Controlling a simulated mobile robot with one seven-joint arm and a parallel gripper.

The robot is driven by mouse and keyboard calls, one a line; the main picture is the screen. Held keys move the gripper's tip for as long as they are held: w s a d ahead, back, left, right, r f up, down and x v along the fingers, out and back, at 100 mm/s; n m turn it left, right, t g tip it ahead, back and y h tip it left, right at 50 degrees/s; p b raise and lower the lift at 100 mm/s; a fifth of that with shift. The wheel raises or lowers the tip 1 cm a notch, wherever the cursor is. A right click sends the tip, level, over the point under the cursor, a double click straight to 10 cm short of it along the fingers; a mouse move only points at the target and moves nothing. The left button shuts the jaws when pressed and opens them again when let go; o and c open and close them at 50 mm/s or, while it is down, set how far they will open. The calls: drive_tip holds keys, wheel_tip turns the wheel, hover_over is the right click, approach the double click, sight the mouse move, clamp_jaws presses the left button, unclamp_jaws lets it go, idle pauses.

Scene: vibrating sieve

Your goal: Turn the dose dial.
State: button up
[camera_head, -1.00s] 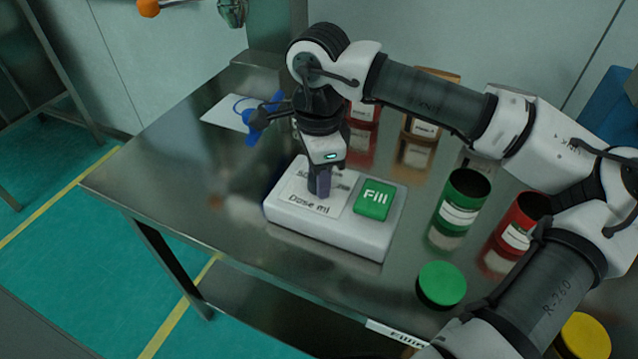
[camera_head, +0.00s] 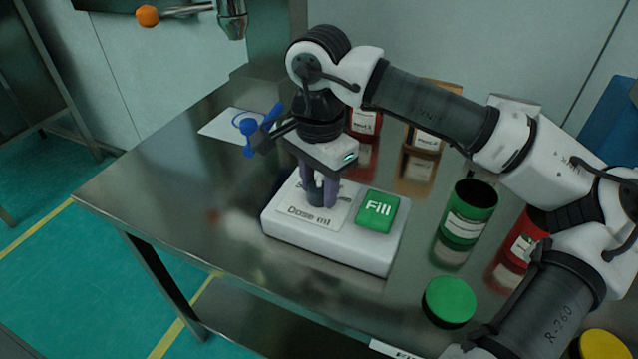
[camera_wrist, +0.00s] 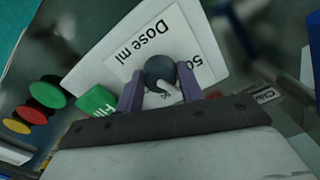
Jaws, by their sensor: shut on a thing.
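The dose dial is a dark round knob (camera_wrist: 160,70) with a pale pointer mark, on the white panel marked "Dose ml" (camera_head: 307,221). In the wrist view it sits between the two purple fingers of my gripper (camera_wrist: 160,88). In the head view my gripper (camera_head: 322,198) points straight down over the panel and is shut on the dial (camera_head: 316,194), one finger on each side. The dial is partly hidden by the fingers there. The label also shows part of a number, "50", beside the dial in the wrist view.
A green "Fill" button (camera_head: 378,210) is right of the dial on the white box (camera_head: 335,249). An open green jar (camera_head: 468,211), a red jar (camera_head: 524,247) and a green lid (camera_head: 449,301) stand further right. A blue item (camera_head: 253,130) is behind left. The table's left front is clear.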

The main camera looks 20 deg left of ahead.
sight(319, 187)
drive_tip(key=o, duration=1)
drive_tip(key=shift+r, duration=0.1)
wheel_tip(319, 187, up, 14)
drive_tip(key=shift+f, duration=0.15)
idle(0.3)
